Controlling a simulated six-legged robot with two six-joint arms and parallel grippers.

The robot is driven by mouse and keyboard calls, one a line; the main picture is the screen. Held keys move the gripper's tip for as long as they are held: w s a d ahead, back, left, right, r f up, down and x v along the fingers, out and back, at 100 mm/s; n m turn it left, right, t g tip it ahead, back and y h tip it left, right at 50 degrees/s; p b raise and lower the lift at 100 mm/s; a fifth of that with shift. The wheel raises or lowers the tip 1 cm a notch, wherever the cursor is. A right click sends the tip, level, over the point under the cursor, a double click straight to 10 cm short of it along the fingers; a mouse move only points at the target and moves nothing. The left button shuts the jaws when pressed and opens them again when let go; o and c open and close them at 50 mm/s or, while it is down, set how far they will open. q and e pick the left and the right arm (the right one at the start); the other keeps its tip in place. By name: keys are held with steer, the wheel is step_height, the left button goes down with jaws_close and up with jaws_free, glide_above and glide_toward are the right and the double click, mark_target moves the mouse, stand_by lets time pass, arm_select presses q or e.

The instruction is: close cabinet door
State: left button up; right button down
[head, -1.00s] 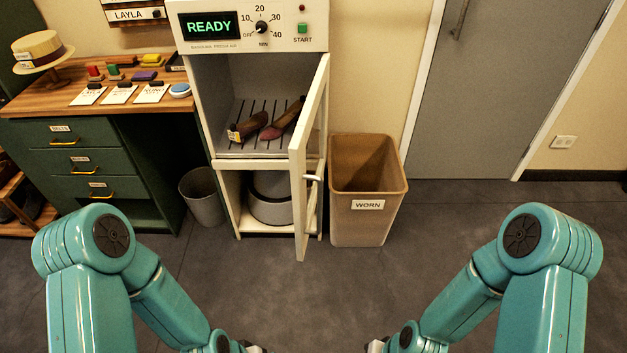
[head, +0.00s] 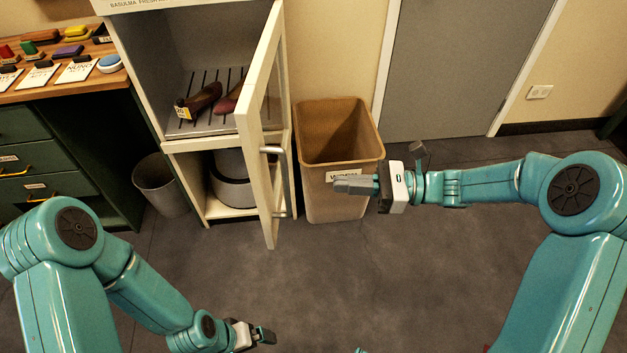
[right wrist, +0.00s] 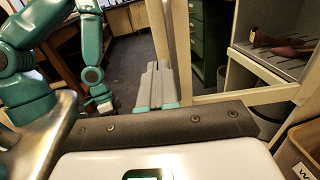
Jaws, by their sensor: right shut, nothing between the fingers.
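The cabinet door (head: 262,150), a tall cream frame with a grey handle (head: 275,150), stands wide open. It is hinged on the right side of the white cabinet (head: 180,144) and swung out toward me. My right gripper (head: 352,186) is shut and empty, to the right of the door, apart from it and in front of the bin. Its closed fingers (right wrist: 157,84) also show in the right wrist view. My left gripper (head: 262,337) is low at the bottom of the head view, below the door; its jaws are too small to read.
Dark red shoes (head: 202,101) lie on the cabinet's slatted shelf. A grey pot (head: 233,188) sits in the lower compartment. A brown bin (head: 340,140) stands right of the cabinet, a small grey bin (head: 162,188) left of it. The floor in front is clear.

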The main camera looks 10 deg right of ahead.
mark_target(263, 183)
steer(key=a, duration=0.4)
steer(key=w+a, duration=0.1)
steer(key=a, duration=0.7)
steer(key=shift+w+a, duration=0.2)
steer(key=shift+w, duration=0.1)
steer(key=shift+w+a+f, duration=0.1)
steer(key=shift+w+a, duration=0.1)
steer(key=shift+a, duration=0.2)
